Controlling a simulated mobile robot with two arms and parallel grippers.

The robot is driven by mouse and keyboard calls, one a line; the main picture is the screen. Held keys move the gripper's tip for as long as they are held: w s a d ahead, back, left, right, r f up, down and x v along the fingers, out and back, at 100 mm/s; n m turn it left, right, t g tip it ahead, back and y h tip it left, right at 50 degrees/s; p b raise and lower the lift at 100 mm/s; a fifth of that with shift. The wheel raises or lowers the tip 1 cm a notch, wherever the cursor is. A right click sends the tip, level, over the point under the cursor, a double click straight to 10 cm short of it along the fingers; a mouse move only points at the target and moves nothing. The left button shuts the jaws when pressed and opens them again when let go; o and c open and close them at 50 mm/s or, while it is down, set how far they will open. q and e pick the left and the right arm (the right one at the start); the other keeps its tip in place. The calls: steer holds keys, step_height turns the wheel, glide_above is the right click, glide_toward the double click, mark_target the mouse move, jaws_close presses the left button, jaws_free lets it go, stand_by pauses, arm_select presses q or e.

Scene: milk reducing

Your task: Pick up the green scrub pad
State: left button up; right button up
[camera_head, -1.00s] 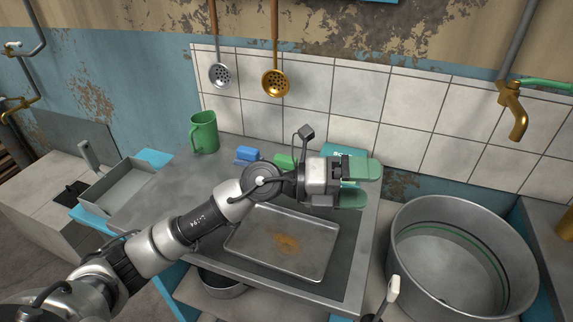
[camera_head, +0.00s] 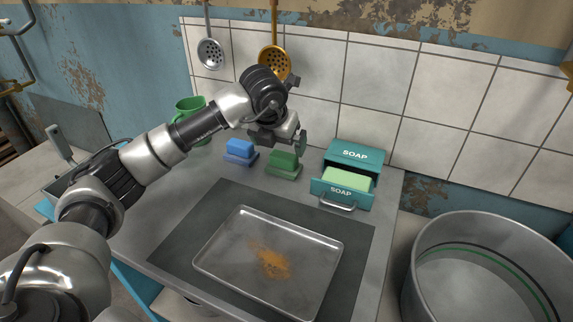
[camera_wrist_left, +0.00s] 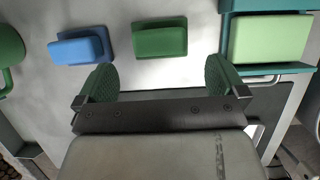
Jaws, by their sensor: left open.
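The green scrub pad (camera_head: 284,164) sits on the metal counter below the tiled wall, between a blue pad and a teal soap box. In the left wrist view the green scrub pad (camera_wrist_left: 159,41) lies just ahead of my left gripper, centred between its two fingers. My left gripper (camera_wrist_left: 160,80) is open and empty, with green textured fingertips. In the head view my left gripper (camera_head: 284,139) hangs just above the green scrub pad, pointing down; one finger shows clearly and the other is mostly hidden. My right gripper is not in view.
The blue pad (camera_head: 239,150) is left of the green one. The teal soap box (camera_head: 355,155) with an open drawer holding light-green soap is to the right. A green mug (camera_head: 189,104) stands behind my arm. A stained tray (camera_head: 222,262) lies in front; a large pot (camera_head: 425,262) is at right.

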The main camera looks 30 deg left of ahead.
mark_target(284, 155)
arm_select(q)
steer(key=x, duration=0.8)
steer(key=shift+w+f, duration=0.2)
steer(key=shift+w, duration=0.05)
steer(key=c, duration=0.6)
